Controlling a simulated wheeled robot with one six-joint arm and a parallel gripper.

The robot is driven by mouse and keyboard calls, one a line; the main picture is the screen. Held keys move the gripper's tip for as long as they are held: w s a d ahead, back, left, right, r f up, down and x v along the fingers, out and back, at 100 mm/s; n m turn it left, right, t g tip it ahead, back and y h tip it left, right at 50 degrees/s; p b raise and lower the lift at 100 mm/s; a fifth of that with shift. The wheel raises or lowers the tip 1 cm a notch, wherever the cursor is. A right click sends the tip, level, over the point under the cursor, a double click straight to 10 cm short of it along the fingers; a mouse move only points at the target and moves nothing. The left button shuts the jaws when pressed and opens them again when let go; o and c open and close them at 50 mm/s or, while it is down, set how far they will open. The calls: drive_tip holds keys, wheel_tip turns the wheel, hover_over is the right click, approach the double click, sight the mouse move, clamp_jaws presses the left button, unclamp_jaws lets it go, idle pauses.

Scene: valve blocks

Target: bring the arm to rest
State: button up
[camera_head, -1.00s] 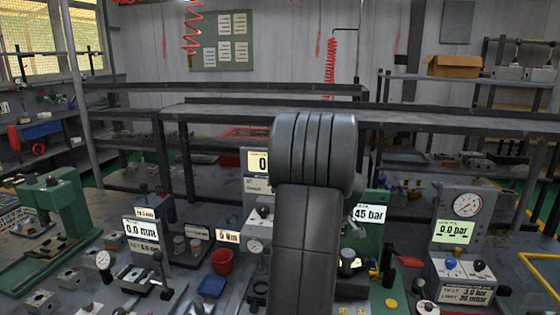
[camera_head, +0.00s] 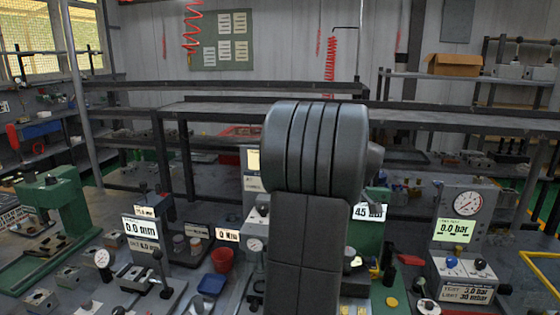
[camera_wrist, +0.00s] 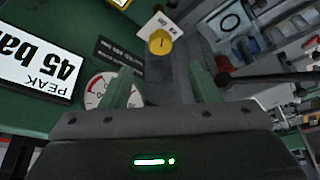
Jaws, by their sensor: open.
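My gripper (camera_wrist: 160,70) shows in the wrist view with its two fingers apart and nothing between them. It is over a green test stand (camera_head: 372,238) with a white "45 bar" peak display (camera_wrist: 40,62). A round gauge (camera_wrist: 103,90) is partly hidden behind the left finger. A yellow knob (camera_wrist: 160,42) lies beyond the gap between the fingers. In the head view my dark arm rises in the middle and hides my gripper and part of the green stand.
A black lever (camera_wrist: 265,79) extends to the right of the fingers. A grey gauge stand reading 0.0 bar (camera_head: 456,230) is at right. A 0.0 mm display (camera_head: 140,228), a red cup (camera_head: 222,259) and a blue tray (camera_head: 212,284) are left of my arm. A green press (camera_head: 65,205) stands far left.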

drive_tip(key=x, duration=0.8)
drive_tip(key=shift+w+f, duration=0.1)
drive_tip(key=shift+f, duration=0.2)
drive_tip(key=shift+a+p, duration=0.1)
drive_tip(key=shift+p, duration=0.45)
drive_tip(key=shift+a+m+h+p, duration=0.1)
drive_tip(key=shift+m+h+p, duration=0.3)
drive_tip(key=shift+m, duration=0.5)
drive_tip(key=m+p, duration=0.1)
drive_tip(key=m, duration=0.1)
drive_tip(key=m+t+h+p, duration=0.1)
drive_tip(key=m, duration=0.1)
drive_tip(key=shift+a+m+h, duration=0.15)
drive_tip(key=shift+m+h, duration=0.15)
drive_tip(key=shift+a+f+m+h, duration=0.15)
drive_tip(key=shift+m+h, duration=0.55)
drive_tip(key=shift+m, duration=1)
drive_tip(key=shift+a+m+h+b, duration=0.15)
drive_tip(key=shift+m+h+b, duration=0.5)
drive_tip(key=shift+m, duration=1.35)
drive_tip(key=shift+g, duration=0.3)
drive_tip(key=v, duration=0.6)
